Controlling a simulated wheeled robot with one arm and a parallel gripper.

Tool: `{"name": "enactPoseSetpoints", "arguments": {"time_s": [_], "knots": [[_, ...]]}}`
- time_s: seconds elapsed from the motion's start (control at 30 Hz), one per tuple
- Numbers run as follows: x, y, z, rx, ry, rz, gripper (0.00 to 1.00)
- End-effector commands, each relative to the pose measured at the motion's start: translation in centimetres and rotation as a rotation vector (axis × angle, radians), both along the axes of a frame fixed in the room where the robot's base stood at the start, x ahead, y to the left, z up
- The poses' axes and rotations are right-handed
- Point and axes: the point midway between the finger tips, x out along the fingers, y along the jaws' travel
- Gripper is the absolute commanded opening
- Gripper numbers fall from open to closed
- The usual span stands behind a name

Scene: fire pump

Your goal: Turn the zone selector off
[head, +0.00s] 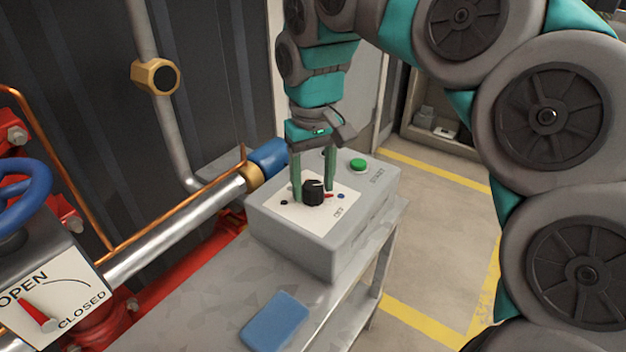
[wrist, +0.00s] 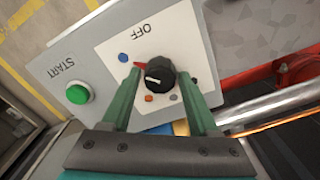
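The zone selector is a black round knob (head: 313,192) on a white plate (head: 300,216) on top of a grey box. It also shows in the wrist view (wrist: 159,78), with a white line pointing left there. A red mark sits beside the knob near the left fingertip. The OFF label (wrist: 138,30) is on the plate, above the knob in the wrist view. My gripper (head: 313,188) reaches down from above with its green fingers on either side of the knob. In the wrist view the fingers (wrist: 160,76) stand open, with small gaps to the knob.
A green START button (head: 359,165) is on the same grey box (head: 345,238). A blue block (head: 274,321) lies on the grey bench. Pipes, a blue handwheel (head: 22,195) and an OPEN/CLOSED indicator (head: 48,300) are at left. Floor right of the bench is clear.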

Motion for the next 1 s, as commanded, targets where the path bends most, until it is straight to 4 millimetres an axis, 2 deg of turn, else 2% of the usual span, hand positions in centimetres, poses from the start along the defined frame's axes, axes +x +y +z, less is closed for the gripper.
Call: {"name": "enactPoseSetpoints", "arguments": {"time_s": [0.07, 0.5, 0.77, 1.0], "knots": [[0.0, 0.0, 0.0, 0.0, 0.0, 0.0, 0.5], [-0.01, 0.01, 0.01, 0.0, 0.0, 0.0, 0.01], [0.0, -0.02, -0.04, 0.0, 0.001, -0.014, 0.0], [0.04, -0.06, -0.16, -0.002, 0.0, -0.113, 0.0]]}}
